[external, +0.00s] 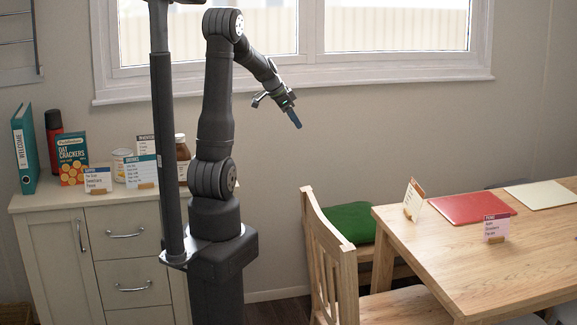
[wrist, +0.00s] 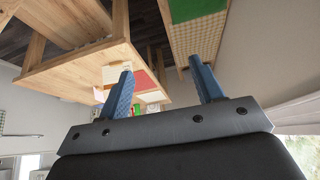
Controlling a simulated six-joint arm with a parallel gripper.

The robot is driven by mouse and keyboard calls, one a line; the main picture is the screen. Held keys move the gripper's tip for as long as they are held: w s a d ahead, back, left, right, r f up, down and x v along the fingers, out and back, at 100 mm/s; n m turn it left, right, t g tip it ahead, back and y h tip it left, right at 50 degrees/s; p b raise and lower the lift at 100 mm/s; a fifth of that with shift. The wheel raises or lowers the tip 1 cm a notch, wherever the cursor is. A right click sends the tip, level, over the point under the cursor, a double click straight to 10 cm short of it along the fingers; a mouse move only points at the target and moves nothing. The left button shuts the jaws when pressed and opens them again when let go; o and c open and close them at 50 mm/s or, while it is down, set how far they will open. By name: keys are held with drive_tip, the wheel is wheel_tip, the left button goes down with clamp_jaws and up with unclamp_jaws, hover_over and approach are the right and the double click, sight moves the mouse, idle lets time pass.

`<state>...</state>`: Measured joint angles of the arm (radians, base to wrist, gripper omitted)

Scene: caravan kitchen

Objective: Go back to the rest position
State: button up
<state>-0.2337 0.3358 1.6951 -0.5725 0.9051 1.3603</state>
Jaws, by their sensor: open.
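In the external view the wooden table (external: 400,240) at the right bears a red placemat (external: 470,208), a cream placemat (external: 540,195) and small cards. A wooden chair (external: 318,250) stands beside it. At the left a cabinet (external: 120,245) carries a cracker box (external: 72,160) and a binder (external: 24,150).

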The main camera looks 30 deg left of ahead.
drive_tip(key=shift+w+d+f, duration=0.1)
drive_tip(key=shift+w+d, duration=0.2)
drive_tip(key=shift+d, duration=0.6)
drive_tip(key=shift+w+d+f, duration=0.1)
drive_tip(key=shift+w+d, duration=0.15)
drive_tip(key=shift+d, duration=0.65)
drive_tip(key=shift+w+d, duration=0.3)
drive_tip(key=shift+d, duration=0.6)
